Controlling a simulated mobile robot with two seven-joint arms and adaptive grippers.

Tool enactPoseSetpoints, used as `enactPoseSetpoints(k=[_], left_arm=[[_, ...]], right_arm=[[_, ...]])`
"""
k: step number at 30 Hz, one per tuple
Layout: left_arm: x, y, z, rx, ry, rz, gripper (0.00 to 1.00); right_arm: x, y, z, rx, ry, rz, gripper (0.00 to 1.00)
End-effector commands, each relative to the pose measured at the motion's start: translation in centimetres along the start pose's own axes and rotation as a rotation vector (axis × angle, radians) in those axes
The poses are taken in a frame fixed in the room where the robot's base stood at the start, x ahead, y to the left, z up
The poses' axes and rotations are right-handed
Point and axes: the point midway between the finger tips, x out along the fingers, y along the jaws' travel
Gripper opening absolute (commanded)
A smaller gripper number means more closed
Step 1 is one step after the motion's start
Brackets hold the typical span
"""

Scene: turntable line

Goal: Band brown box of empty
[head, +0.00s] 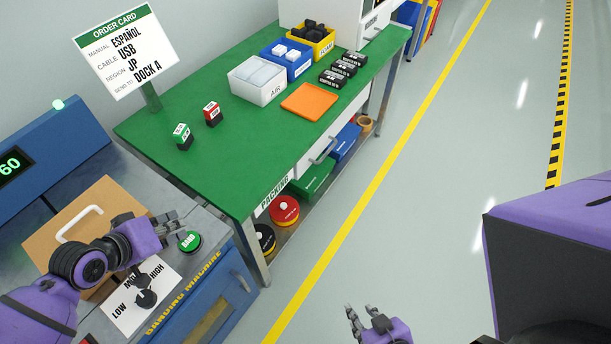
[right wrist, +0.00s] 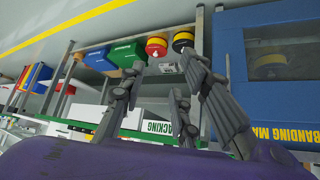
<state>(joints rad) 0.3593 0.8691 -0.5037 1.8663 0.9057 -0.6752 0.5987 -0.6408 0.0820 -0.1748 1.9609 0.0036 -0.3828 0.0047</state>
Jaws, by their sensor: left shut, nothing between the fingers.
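The brown box (head: 52,236) sits on the banding machine (head: 205,290) at the left, partly hidden by my left arm. A white arched piece (head: 80,222) shows at its top. The green BAND button (head: 190,241) is on the machine's top, to the right of the box. My left gripper (head: 173,228) is shut and empty, its fingertips close beside the button; I cannot tell whether they touch it. My right gripper (head: 364,322) is low over the floor, away from the machine. It is open and empty, its fingers spread in the right wrist view (right wrist: 165,95).
A LOW-MID-HIGH dial (head: 147,298) is below my left gripper. The green packing table (head: 215,160) holds an order card (head: 126,52), bins, an orange tray (head: 309,102) and small boxes. Band reels (head: 284,210) sit on its lower shelf. The floor at right is clear.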

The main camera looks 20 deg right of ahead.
Motion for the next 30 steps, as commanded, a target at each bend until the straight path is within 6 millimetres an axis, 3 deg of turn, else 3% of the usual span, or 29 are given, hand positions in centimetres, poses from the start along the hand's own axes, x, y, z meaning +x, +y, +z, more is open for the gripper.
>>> enactPoseSetpoints(k=[9, 30], left_arm=[[0.59, -0.40, 0.23, 0.003, 0.004, 0.001, 0.00], [0.58, -0.40, 0.26, 0.003, 0.003, 0.000, 0.00]], right_arm=[[0.27, 0.30, -1.10, 0.003, 0.026, 0.007, 0.30], [0.28, 0.27, -0.55, -0.010, 0.014, 0.000, 0.30]])
